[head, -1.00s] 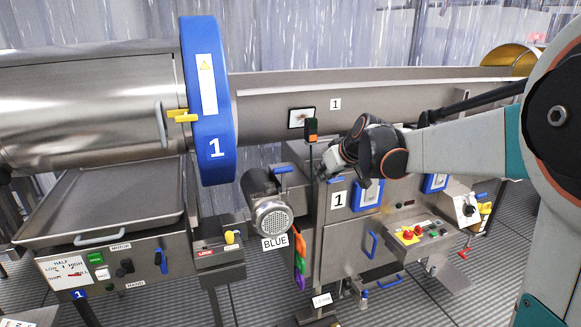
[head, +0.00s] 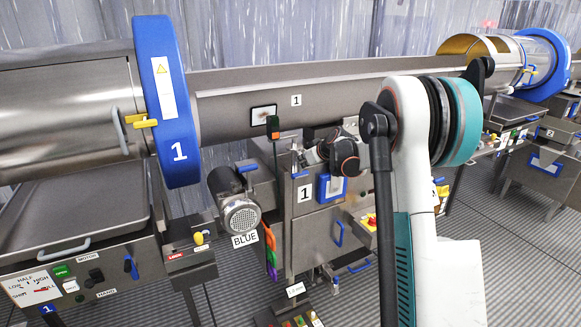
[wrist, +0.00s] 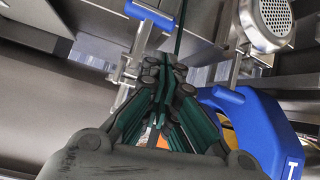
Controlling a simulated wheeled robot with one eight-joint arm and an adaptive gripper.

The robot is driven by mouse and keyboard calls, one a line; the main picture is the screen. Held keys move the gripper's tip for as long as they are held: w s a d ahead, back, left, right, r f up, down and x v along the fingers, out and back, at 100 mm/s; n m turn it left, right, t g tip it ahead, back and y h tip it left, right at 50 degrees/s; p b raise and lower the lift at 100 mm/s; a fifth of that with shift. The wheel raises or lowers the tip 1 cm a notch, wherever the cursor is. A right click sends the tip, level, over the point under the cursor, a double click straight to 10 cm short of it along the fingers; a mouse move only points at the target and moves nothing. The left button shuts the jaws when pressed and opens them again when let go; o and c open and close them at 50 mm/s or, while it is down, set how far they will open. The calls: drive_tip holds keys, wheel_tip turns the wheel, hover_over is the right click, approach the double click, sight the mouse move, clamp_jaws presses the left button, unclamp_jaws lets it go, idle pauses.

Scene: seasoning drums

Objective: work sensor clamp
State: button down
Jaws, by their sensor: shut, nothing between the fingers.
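A sensor with a dark and orange head (head: 272,127) stands on a thin dark post in front of the long steel trough in the head view. A blue lever handle (head: 301,175) sits at the top left of the steel cabinet, close to the gripper. In the wrist view, a blue handle on metal rods (wrist: 150,14) lies just beyond the fingertips, beside a thin dark rod (wrist: 182,25). I cannot tell which part is the clamp. My gripper (wrist: 166,72) is shut and empty. It also shows in the head view (head: 302,156), right of the sensor post, its fingertips poorly visible.
The blue drum ring marked 1 (head: 168,100) stands left of the sensor. A motor (head: 240,214) sits below it, and the steel cabinet (head: 312,235) is under my gripper. A second drum (head: 497,50) is at the far right. Ribbed floor is open at the right.

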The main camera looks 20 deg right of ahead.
drive_tip(key=b+x, duration=0.2)
drive_tip(key=x, duration=0.8)
drive_tip(key=shift+s+r+g, duration=0.1)
drive_tip(key=shift+s+g, duration=0.15)
drive_tip(key=shift+g, duration=0.05)
idle(0.4)
